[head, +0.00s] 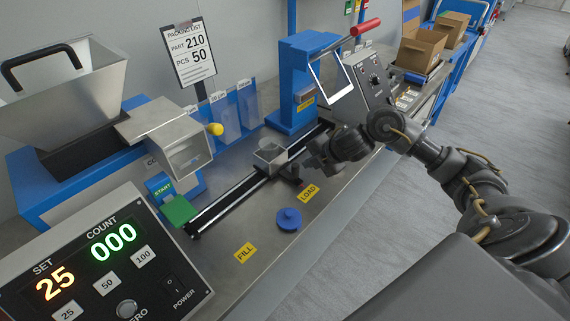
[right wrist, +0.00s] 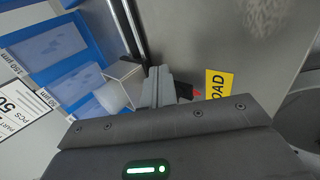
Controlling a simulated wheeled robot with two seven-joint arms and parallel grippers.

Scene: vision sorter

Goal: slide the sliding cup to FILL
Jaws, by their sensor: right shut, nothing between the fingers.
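The sliding cup (head: 271,157), a small open grey square cup, sits on the dark rail (head: 237,192) between the dispenser chute and the blue press. It is nearer the yellow LOAD label (head: 308,192) than the yellow FILL label (head: 245,252). My right gripper (head: 306,164) is shut and empty, low on the cup's right side in the head view. In the right wrist view, the closed fingers (right wrist: 158,84) are right beside the cup (right wrist: 120,82); I cannot tell whether they touch it. My left gripper is out of view.
The metal chute (head: 186,151) with a yellow knob overhangs the rail's left part. The blue press (head: 300,85) stands behind the rail's far end. A counter box (head: 105,265) fills the front left.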

